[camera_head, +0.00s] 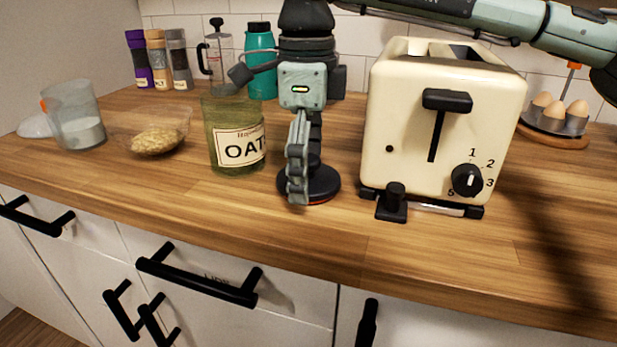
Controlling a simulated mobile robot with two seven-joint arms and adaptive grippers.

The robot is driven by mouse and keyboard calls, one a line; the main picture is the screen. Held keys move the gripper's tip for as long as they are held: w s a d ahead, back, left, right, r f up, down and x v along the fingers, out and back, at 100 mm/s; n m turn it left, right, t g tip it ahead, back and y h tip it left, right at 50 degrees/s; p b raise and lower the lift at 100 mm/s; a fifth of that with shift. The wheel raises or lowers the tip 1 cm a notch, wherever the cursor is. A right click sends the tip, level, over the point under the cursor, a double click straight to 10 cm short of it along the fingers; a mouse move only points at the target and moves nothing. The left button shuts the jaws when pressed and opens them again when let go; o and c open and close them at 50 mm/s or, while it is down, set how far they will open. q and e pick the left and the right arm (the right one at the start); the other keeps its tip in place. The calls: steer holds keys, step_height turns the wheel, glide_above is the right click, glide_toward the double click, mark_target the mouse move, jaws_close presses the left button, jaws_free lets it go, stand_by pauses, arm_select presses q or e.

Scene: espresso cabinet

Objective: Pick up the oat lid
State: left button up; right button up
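The oat lid (325,184) is a dark round disc with a thin orange-red edge. It lies flat on the wooden counter, just right of the greenish oat jar (223,160) labelled "OAT". My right gripper (299,185) points straight down at the lid, its arm coming in from the upper right. Its near finger overlaps the lid's left and middle part and hides some of it. The fingers line up nearly one behind the other, so I cannot tell whether they are open or shut, or touching the lid. My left gripper is not in view.
A cream toaster (400,150) stands close on the right of the lid. A bowl of oats (158,138) and a glass container (75,115) stand left of the jar. A teal bottle (262,60) and French press (217,55) stand behind. The front counter strip is clear.

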steer(key=c, duration=1)
